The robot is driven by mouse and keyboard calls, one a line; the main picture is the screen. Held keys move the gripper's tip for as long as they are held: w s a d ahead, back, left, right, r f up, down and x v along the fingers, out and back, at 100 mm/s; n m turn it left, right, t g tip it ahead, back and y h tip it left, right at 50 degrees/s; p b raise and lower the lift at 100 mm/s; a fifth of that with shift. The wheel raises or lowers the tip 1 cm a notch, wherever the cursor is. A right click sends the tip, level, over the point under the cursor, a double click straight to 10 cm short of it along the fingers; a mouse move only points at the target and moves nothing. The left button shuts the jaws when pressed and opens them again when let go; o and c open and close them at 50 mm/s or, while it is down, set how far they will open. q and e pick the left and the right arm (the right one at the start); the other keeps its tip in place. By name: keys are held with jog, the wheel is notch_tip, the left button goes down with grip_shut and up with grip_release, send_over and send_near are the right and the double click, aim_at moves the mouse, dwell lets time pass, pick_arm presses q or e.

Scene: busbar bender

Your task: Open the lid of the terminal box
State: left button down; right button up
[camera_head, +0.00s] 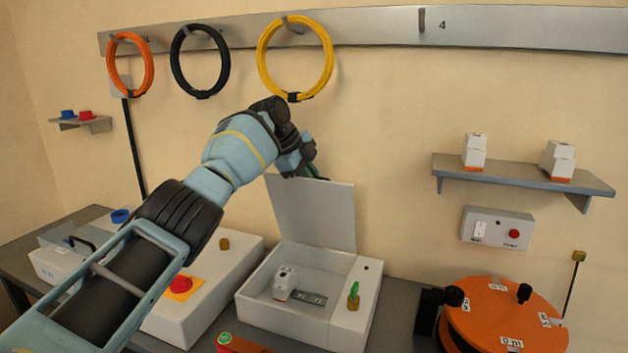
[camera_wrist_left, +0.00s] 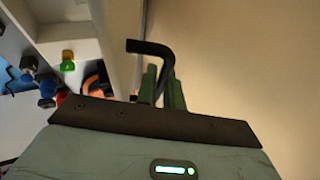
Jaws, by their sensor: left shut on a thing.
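The white terminal box (camera_head: 262,317) stands on the bench in the head view. Its lid (camera_head: 318,215) is raised, standing nearly upright at the back and leaning slightly back. My left gripper (camera_head: 313,172) is at the lid's upper left edge, its fingers mostly hidden behind the wrist. In the left wrist view, the green fingers (camera_wrist_left: 161,88) are shut on a black bent handle (camera_wrist_left: 152,50), and a pale panel, likely the lid, runs beside it. Inside the box are a small white block (camera_head: 284,284) and a grey labelled strip (camera_head: 310,297). My right gripper is not in view.
Orange, black and yellow cable coils (camera_head: 296,58) hang above from a rail. An orange reel (camera_head: 505,315) stands at right. A white machine with a red button (camera_head: 181,286) is at left. A shelf (camera_head: 522,178) and switch panel (camera_head: 497,228) are on the right wall.

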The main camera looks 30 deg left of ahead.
pick_arm(q)
jog(key=shift+w+a, duration=0.1)
jog(key=shift+w, duration=0.05)
jog(key=shift+f, duration=0.1)
jog(key=c, duration=1.8)
grip_release()
jog(key=v, duration=0.8)
jog(key=shift+f, duration=0.1)
